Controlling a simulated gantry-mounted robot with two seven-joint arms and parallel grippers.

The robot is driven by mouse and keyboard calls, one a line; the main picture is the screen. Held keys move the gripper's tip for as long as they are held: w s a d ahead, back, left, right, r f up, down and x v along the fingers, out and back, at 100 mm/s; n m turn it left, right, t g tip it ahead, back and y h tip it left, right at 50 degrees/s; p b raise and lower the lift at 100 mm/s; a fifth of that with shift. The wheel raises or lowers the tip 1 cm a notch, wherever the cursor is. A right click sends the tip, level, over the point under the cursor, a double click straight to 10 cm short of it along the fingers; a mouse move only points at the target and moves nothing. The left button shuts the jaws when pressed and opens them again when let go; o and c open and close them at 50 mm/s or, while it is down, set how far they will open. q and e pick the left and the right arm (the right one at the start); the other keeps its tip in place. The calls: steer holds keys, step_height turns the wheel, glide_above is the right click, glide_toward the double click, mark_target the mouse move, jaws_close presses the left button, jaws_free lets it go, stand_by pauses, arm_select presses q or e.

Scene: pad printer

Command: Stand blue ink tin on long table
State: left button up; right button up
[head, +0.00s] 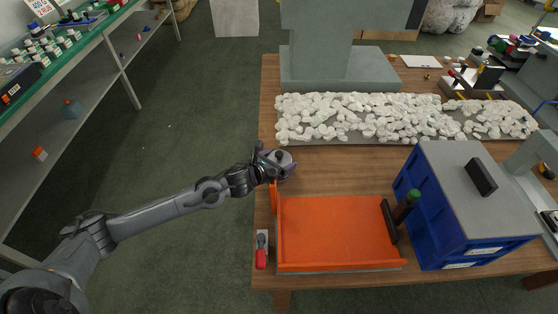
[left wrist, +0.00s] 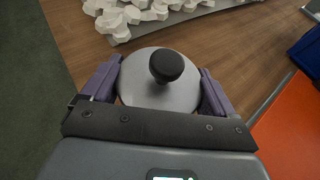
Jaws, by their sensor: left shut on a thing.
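My left gripper (head: 284,168) is shut on a round tin (head: 280,156) near the left edge of the long wooden table (head: 350,166). In the left wrist view the purple fingers of the left gripper (left wrist: 161,90) clasp both sides of the tin (left wrist: 150,88). Its pale grey lid and black round knob face the camera. The tin's side wall is mostly hidden, so its body colour cannot be told. It looks upright, but I cannot tell whether its base touches the table. My right gripper is not in view.
An orange tray (head: 335,232) lies just in front of the held tin. White lumps (head: 370,116) cover a grey board behind it. A blue crate with a grey lid (head: 470,185) stands right. Bare wood lies between lumps and tray. A red-handled item (head: 261,258) sits at the left edge.

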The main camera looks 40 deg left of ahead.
mark_target(279, 153)
arm_select(q)
steer(key=shift+f, duration=0.15)
steer(key=o, duration=1.3)
steer(key=shift+f, duration=0.1)
steer(key=shift+r+p, duration=2.15)
steer(key=shift+r, duration=0.9)
